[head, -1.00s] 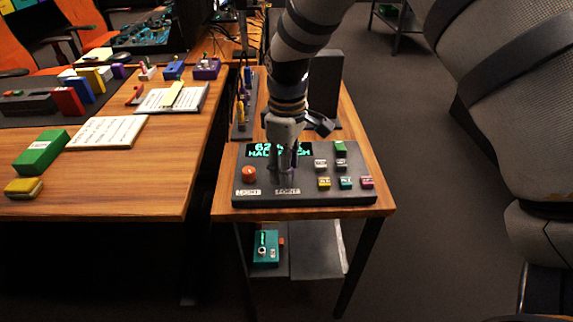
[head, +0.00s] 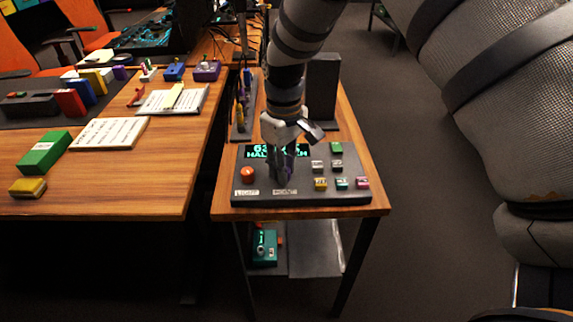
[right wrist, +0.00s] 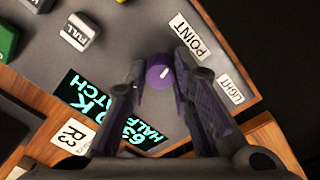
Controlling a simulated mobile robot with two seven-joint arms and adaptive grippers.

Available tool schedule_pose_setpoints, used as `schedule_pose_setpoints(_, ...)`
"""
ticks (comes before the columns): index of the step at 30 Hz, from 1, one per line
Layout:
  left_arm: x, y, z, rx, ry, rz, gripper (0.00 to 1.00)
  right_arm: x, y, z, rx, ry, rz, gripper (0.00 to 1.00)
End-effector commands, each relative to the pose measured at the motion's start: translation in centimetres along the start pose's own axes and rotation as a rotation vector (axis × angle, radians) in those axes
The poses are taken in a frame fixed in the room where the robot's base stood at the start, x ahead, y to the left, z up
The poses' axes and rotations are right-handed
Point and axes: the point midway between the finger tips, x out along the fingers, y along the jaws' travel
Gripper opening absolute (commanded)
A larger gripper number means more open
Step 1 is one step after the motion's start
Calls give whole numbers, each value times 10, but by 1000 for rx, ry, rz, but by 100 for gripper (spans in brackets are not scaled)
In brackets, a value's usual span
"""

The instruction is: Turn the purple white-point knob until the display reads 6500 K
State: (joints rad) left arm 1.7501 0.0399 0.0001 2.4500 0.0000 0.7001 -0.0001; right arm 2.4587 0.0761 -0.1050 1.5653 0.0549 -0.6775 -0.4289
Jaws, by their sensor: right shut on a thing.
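In the head view the right gripper (head: 284,178) reaches down onto the dark panel (head: 310,197) and hides most of the knob. It is shut on the knob. The display (head: 257,150) has green-blue digits starting with 63; the gripper covers the rest. In the right wrist view the display (right wrist: 88,92) also shows 63 and K, partly covered by a finger. My left gripper is out of view.
An orange knob (head: 247,174) sits left on the panel above a LIGHT label. Several small coloured buttons, including a green one (head: 336,147), stand to the right. A dark upright box (head: 323,82) stands behind the panel. The left table holds blocks and notes.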

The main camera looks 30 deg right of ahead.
Motion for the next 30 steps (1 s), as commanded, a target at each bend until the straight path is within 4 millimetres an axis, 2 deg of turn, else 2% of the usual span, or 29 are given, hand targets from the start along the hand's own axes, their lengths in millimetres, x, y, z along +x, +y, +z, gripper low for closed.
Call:
schedule_pose_setpoints(15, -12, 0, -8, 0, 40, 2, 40, 0, -1, 0, 373, -1, -1, 0)
schedule_pose_setpoints(30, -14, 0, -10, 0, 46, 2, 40, 1, -1, 0, 485, -3, -2, 0)
